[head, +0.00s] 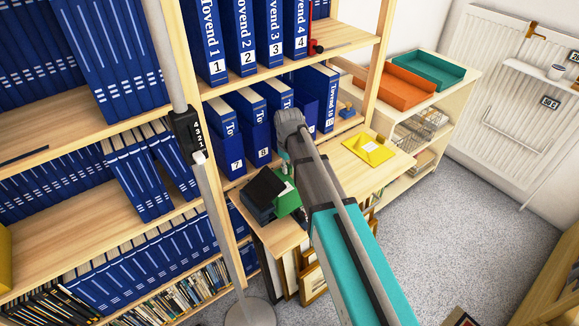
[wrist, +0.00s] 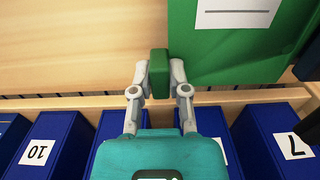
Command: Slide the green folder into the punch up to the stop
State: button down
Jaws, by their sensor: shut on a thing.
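The green folder (head: 288,203) shows in the head view beside the black punch (head: 263,190) on the wooden desk top. In the wrist view the folder (wrist: 235,50) fills the upper right, with a white lined label on it. My gripper (wrist: 159,76) is shut on a small green block at the folder's left edge, which looks like its grip tab. A dark edge at the far right of the wrist view may be the punch. How deep the folder sits in the punch cannot be told. My arm hides the fingertips in the head view.
Blue numbered binders (head: 240,125) stand on the shelves close behind. A yellow object (head: 368,149) lies on the desk to the right. An orange tray (head: 393,88) and a teal tray (head: 428,70) stand farther right. A grey pole rises left of the desk.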

jog(key=shift+s+a, duration=0.6)
jog(key=shift+a, duration=0.2)
dwell(0.4)
jog(key=c, duration=0.5)
grip_release()
jog(key=shift+c, duration=0.2)
jog(key=shift+r, duration=0.1)
jog(key=shift+r+p, duration=3.45)
jog(key=shift+p, duration=0.05)
jog(key=s+d+r+m+p, duration=0.2)
jog(key=s+d+m, duration=0.1)
jog(key=s+d, duration=0.5)
jog(key=s+d+r+m+p, duration=0.2)
jog(key=s+d+m, duration=0.2)
jog(key=s+d, duration=0.3)
jog(key=d, duration=0.3)
jog(key=shift+s+d, duration=0.25)
jog(key=shift+s, duration=0.1)
